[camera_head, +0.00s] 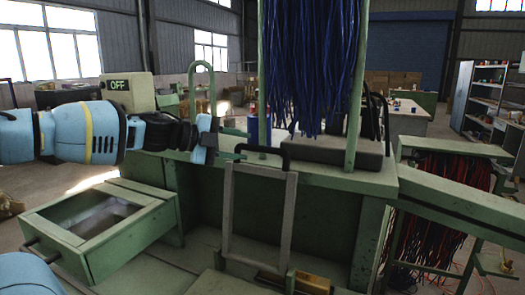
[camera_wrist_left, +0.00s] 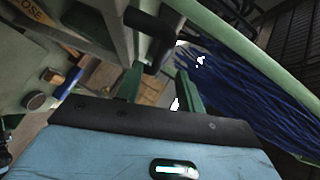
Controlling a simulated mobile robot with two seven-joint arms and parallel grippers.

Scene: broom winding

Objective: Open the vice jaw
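I cannot single out the vice jaw for certain in either view. A black bent handle (camera_head: 262,152) sits at the top of a grey upright frame (camera_head: 291,215) on the green bench. My left gripper (camera_head: 238,146) reaches in from the left, just left of this handle. In the left wrist view the gripper's two green fingers (camera_wrist_left: 160,78) are spread apart with nothing held between them. The black handle (camera_wrist_left: 152,28) shows just beyond the fingertips; whether a finger touches it is unclear. My right gripper is in neither view.
Blue bristles (camera_head: 312,65) hang in a green frame above the bench. An open green drawer (camera_head: 135,240) juts out at lower left. Red and dark bristles (camera_head: 448,190) hang at right.

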